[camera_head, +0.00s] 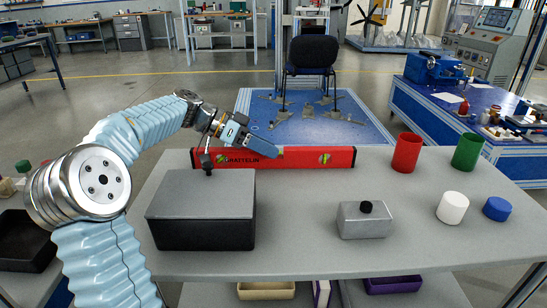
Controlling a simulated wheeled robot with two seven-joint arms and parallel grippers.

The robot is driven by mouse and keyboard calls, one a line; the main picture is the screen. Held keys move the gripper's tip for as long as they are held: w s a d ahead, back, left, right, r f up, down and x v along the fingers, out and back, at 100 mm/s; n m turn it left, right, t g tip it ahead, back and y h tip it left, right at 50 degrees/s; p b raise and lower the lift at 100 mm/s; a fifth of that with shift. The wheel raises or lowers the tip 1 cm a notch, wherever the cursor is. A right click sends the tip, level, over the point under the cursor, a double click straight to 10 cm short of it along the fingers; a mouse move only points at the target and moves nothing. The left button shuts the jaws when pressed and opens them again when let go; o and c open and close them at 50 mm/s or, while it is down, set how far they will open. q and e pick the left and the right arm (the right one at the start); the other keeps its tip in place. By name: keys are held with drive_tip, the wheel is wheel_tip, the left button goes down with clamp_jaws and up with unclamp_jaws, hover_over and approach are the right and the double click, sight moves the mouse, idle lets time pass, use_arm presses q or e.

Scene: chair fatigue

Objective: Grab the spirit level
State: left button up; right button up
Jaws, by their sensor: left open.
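The red spirit level (300,158) lies along the back edge of the grey table in the head view. It has a yellow-green mark near its right end and dark lettering at its left. My left gripper (243,158) comes in from the left and is open. One finger reaches in front of the level's left half and the other hangs near its left end. I cannot tell whether the fingers touch the level. My right gripper is not in view.
A black box with grey lid (202,210) stands below my left gripper. A small grey box with black knob (365,219), a red cup (407,152), a green cup (467,151), a white cylinder (452,207) and a blue one (496,208) stand to the right. The table's middle (305,200) is clear.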

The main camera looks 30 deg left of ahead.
use_arm(q)
clamp_jaws()
idle(0.4)
